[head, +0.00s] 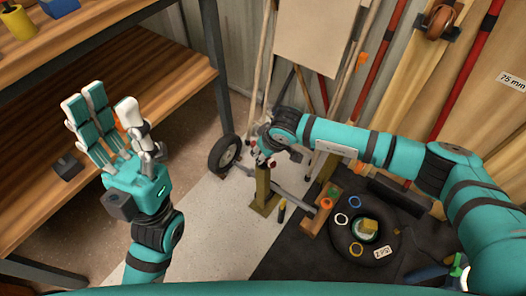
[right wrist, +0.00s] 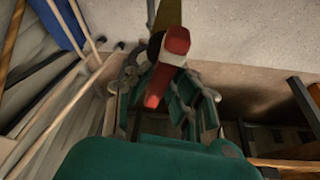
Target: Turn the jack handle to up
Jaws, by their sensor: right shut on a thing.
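The jack's olive post (head: 262,188) stands on the light floor at the centre of the head view, with a grey bar running right from it. My right gripper (head: 263,150) is at the post's top and hides most of the handle. In the right wrist view, the red-ended jack handle (right wrist: 168,65) lies between the fingers of my right gripper (right wrist: 160,95), which is shut on it. The handle's exact angle is hard to tell. My left gripper (head: 103,110) is open and empty, fingers spread, far left of the jack.
A wooden shelf (head: 120,85) fills the left. A black wheel (head: 225,152) stands just left of the jack. Long poles and boards lean on the back wall. A dark mat (head: 300,262) with a black ring (head: 392,240) and small parts lies at right.

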